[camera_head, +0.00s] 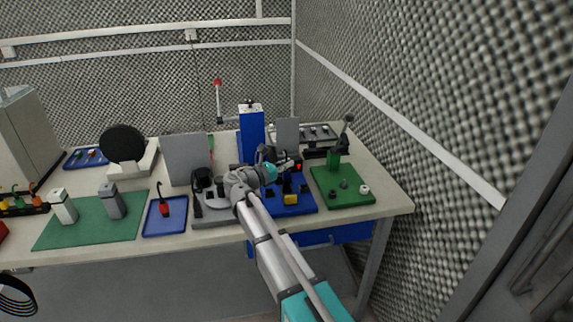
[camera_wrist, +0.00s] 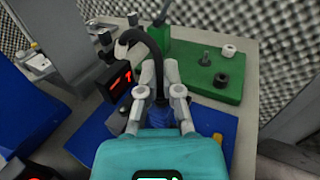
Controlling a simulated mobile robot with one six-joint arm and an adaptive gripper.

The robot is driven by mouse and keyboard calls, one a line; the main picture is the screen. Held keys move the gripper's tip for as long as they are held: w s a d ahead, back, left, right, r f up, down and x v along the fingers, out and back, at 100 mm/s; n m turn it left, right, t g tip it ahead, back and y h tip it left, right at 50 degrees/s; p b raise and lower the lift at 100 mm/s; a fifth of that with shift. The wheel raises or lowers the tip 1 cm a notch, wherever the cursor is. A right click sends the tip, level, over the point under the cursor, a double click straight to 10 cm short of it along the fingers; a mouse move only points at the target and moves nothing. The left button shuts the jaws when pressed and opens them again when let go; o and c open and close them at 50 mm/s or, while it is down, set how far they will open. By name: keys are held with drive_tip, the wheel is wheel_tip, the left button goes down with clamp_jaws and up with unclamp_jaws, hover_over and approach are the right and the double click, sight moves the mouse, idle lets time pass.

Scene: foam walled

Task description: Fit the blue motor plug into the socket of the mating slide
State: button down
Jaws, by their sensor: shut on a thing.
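In the wrist view my gripper (camera_wrist: 159,76) is shut, its two grey fingers close on either side of a black cable (camera_wrist: 152,48) and the blue plug (camera_wrist: 157,113) that shows between them. The cable arcs up and to the left from the fingers. In the head view my gripper (camera_head: 284,163) is over the back of the blue plate (camera_head: 296,210), beside a black box with a red display (camera_head: 297,166). The same box shows in the wrist view (camera_wrist: 117,80), left of the fingers. I cannot make out the socket of the mating slide; my gripper may hide it.
A green plate (camera_head: 352,200) with black pegs and a white ring lies to the right. A yellow block (camera_head: 291,199) is on the blue plate. A blue column (camera_head: 251,132) and grey panels stand behind and left. A blue tray (camera_head: 165,229) and green mat (camera_head: 70,236) lie left.

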drive_tip(key=shift+f+b, duration=1.25)
drive_tip(key=shift+f, duration=0.05)
drive_tip(key=c, duration=0.7)
unclamp_jaws()
drive_tip(key=shift+v, duration=6)
